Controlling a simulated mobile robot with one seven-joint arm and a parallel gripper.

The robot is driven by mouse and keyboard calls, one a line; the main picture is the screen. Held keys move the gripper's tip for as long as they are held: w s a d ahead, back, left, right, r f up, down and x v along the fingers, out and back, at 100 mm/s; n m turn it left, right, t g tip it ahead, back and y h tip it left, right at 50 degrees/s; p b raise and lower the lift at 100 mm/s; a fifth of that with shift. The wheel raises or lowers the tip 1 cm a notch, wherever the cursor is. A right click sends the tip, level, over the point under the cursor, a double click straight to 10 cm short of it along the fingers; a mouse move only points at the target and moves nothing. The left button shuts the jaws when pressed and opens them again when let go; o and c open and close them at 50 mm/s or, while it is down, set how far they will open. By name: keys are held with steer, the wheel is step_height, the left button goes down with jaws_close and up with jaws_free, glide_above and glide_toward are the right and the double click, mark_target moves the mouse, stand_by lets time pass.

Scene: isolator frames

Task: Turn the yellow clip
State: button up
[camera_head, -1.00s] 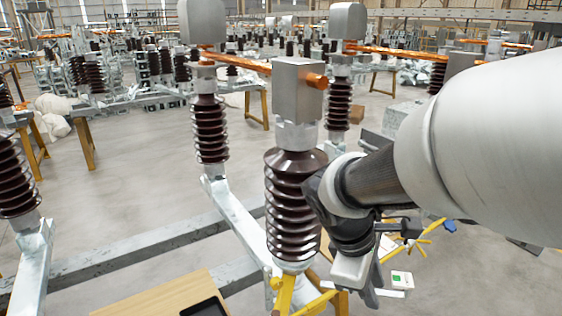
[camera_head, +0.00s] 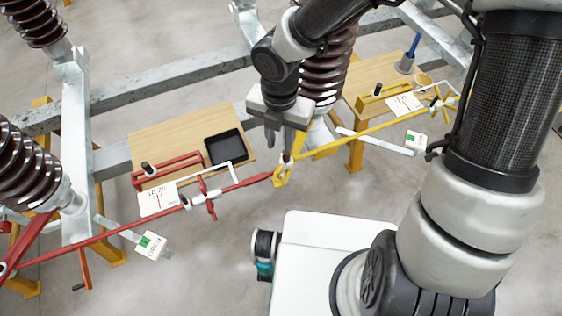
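A yellow clip (camera_head: 283,172) sits at the middle of the picture, where the yellow rod (camera_head: 350,135) meets the tip of the red rod (camera_head: 235,187). My gripper (camera_head: 281,143) points down just above the clip, in front of the brown ribbed insulator. Its dark fingers hide part of the joint's upper side. I cannot tell whether the fingers touch the clip or how far apart they are.
A wooden board (camera_head: 180,135) with a black tray (camera_head: 226,147) lies left, and another board (camera_head: 372,75) with a pen cup (camera_head: 405,64) lies right. An OPEN sign (camera_head: 151,245) hangs below the red rod. Brown insulators (camera_head: 25,165) stand on grey beams (camera_head: 80,150).

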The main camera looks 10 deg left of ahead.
mark_target(280, 168)
step_height(280, 168, down, 12)
steer(key=b, duration=0.3)
steer(key=shift+r, duration=0.15)
steer(key=shift+c, duration=0.4)
jaws_close()
